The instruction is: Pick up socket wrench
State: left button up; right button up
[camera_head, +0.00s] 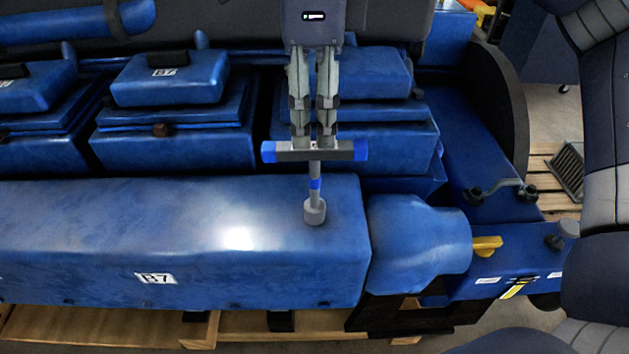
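The socket wrench (315,184) is a T-shaped tool with a dark crossbar, blue ends, a grey shaft with a blue band, and a grey socket at its lower end. My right gripper (314,143) comes down from the top centre with its fingers close together on the middle of the crossbar. It is shut on the wrench, which hangs upright. The socket end appears in front of the long blue engine cover (190,235), near its right end; I cannot tell whether they touch. My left gripper is not in view.
Blue cylinder covers (170,80) line the back of the engine. A yellow handle (487,244) and a metal bracket (500,188) sit on the right end. Wooden pallet boards (110,326) show below. My arm links fill the right edge.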

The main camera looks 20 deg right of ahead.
aim_at(315, 145)
jog(key=f+p, duration=0.1)
jog(key=f, duration=0.1)
jog(key=s+f+p, duration=0.1)
jog(key=shift+f, duration=0.95)
jog(key=shift+w, duration=0.1)
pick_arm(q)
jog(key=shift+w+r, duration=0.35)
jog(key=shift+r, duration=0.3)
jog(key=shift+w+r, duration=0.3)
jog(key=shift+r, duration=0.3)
pick_arm(e)
grip_shut()
